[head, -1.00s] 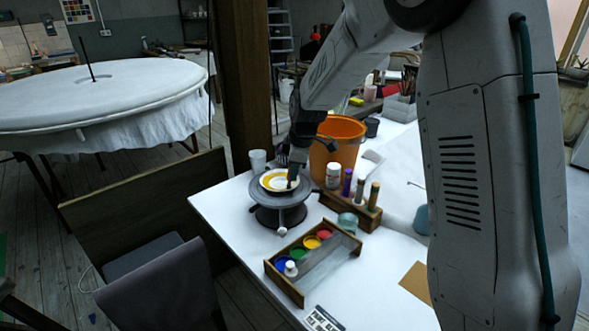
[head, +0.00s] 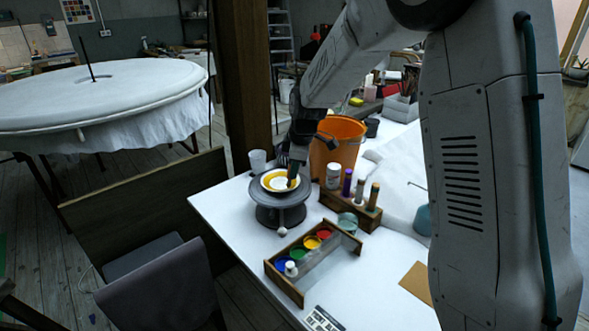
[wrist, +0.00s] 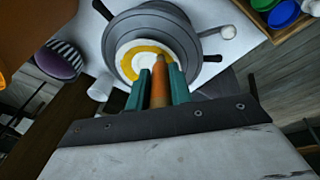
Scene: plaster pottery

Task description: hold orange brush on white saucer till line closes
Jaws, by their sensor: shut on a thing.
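The white saucer (head: 281,191) lies on a grey turntable (head: 279,216) near the table's left corner. In the wrist view the saucer (wrist: 126,46) carries a thick yellow line curving around its white centre. The near part of that line is hidden by the brush and fingers, so I cannot tell whether it is closed. My gripper (wrist: 160,82) has green fingers shut on the orange brush (wrist: 160,93). The brush points at the saucer's near side; its tip contact is hard to make out. In the head view my gripper (head: 293,168) is above the saucer's right side.
A paint box (head: 312,262) with blue, green, yellow and red pots is in front. A wooden rack (head: 350,211) with bottles and an orange bucket (head: 336,150) stand to the right and behind. A white cup (head: 258,161) is behind the turntable. A dark chair (head: 165,290) stands left.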

